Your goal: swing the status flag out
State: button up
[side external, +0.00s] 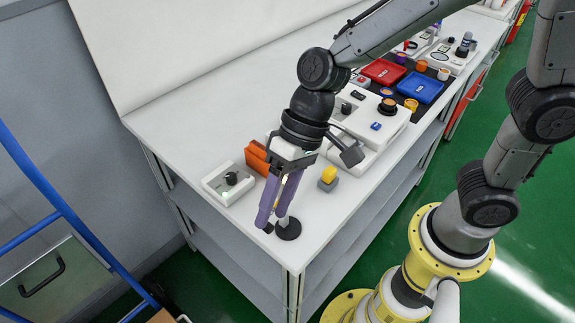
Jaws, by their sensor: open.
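An orange panel (256,157), which looks like the status flag, shows just left of my gripper, partly hidden behind it. A short pale post on a round black base (288,229) stands near the table's front corner. I cannot tell whether the panel is joined to this post, because my gripper covers the space between. My gripper (274,220) points down with its purple fingers apart, overlapping the post in this view. I see nothing held between the fingers, and I cannot tell whether they touch the post.
A white box with a black knob (231,178) is at the left. A grey block with a yellow top (328,178) stands right of my gripper. White control units (385,127), a red tray (383,72) and a blue tray (418,88) lie farther back. The front corner is mostly clear.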

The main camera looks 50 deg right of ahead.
jog(key=v, duration=1.2)
jog(key=shift+d+r, duration=0.1)
jog(key=s+d+f+t+h, duration=0.1)
jog(key=s+d, duration=0.3)
jog(key=d, duration=0.5)
jog(key=s+d+f+t+h, duration=0.1)
jog(key=s+d+t+h, duration=0.3)
jog(key=d, duration=0.5)
jog(key=shift+s+d+t+h, duration=0.3)
jog(key=shift+s, duration=0.25)
